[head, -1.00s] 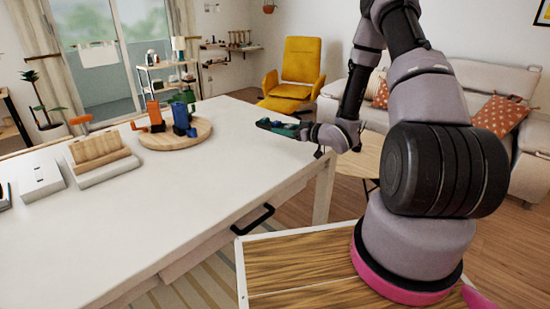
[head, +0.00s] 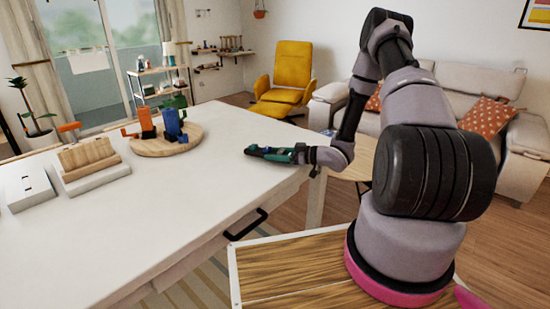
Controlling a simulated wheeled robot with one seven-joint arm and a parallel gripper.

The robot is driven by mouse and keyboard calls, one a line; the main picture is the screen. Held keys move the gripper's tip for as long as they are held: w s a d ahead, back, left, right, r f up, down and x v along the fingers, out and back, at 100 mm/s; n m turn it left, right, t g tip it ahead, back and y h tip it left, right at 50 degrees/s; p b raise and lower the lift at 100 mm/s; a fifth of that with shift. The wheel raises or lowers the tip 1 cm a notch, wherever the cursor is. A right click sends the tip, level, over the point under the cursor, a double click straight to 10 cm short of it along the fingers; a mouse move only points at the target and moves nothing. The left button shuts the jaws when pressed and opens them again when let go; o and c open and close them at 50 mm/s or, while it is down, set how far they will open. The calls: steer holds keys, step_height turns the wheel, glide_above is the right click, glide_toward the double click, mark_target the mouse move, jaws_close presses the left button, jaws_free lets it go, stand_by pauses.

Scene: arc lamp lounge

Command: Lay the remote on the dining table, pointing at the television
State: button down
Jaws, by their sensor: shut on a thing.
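The white dining table (head: 150,225) fills the left and middle of the head view. My gripper (head: 262,152) is over the right end of the table, low and pointing left. It is shut on a small dark thing that I take to be the remote (head: 252,150). The remote is too small and too covered by the green and dark jaws to show its front end. I cannot tell whether it touches the tabletop. No television is in view.
A wooden block on a white base (head: 97,179) and a white box (head: 27,193) stand left. The table's middle is clear. A yellow armchair (head: 292,64) and pale sofa (head: 455,88) stand beyond.

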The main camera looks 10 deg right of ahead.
steer(key=shift+f, duration=0.65)
steer(key=shift+f, duration=0.1)
steer(key=shift+c, duration=0.8)
jaws_free()
